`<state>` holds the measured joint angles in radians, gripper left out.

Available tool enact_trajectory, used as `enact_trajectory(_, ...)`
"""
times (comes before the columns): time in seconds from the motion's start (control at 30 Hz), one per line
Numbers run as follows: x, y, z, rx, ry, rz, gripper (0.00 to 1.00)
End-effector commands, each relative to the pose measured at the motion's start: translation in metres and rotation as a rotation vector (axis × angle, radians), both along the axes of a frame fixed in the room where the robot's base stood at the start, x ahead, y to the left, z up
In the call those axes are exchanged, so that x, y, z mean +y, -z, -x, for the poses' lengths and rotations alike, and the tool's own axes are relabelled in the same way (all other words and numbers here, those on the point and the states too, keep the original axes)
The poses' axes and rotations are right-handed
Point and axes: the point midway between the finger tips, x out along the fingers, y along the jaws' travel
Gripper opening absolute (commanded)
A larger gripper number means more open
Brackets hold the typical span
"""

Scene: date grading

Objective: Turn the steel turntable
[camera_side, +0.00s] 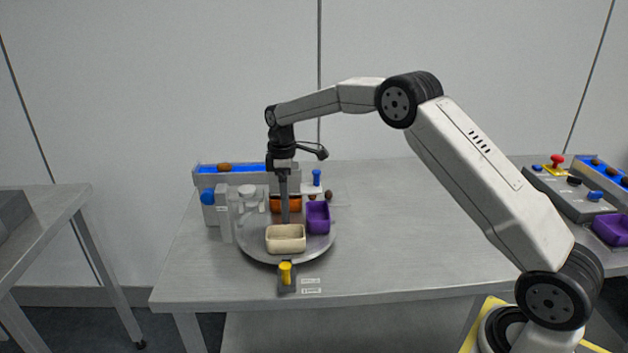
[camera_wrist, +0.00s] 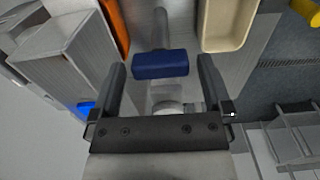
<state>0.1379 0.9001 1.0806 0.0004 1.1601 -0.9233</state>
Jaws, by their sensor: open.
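The steel turntable (camera_side: 262,250) is a round grey disc on the table. It carries a cream tray (camera_side: 286,240) at the front, a purple tray (camera_side: 318,217) at the right and an orange tray (camera_side: 290,207) at the back. My gripper (camera_side: 284,217) points straight down over the disc, behind the cream tray. In the wrist view its two fingers are apart, with a dark blue block (camera_wrist: 160,65) seen between them; I see no finger touching it. The orange tray (camera_wrist: 116,24) and cream tray (camera_wrist: 228,22) show beyond the fingers. The fingertips' exact height is unclear.
A yellow peg (camera_side: 285,272) stands at the disc's front edge. A grey unit with a blue belt (camera_side: 250,169) and a brown date (camera_side: 224,167) stands behind, with a blue-topped post (camera_side: 316,178) nearby.

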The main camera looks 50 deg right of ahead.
Motion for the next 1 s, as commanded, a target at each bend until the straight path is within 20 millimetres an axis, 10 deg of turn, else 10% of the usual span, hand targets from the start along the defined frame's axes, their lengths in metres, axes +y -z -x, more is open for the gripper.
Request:
enact_trajectory(0.6, 0.000, -0.068, -0.001, -0.004, 0.000, 0.000, 1.00)
enact_trajectory(1.0, 0.000, -0.076, 0.000, -0.002, 0.000, -0.001, 1.00)
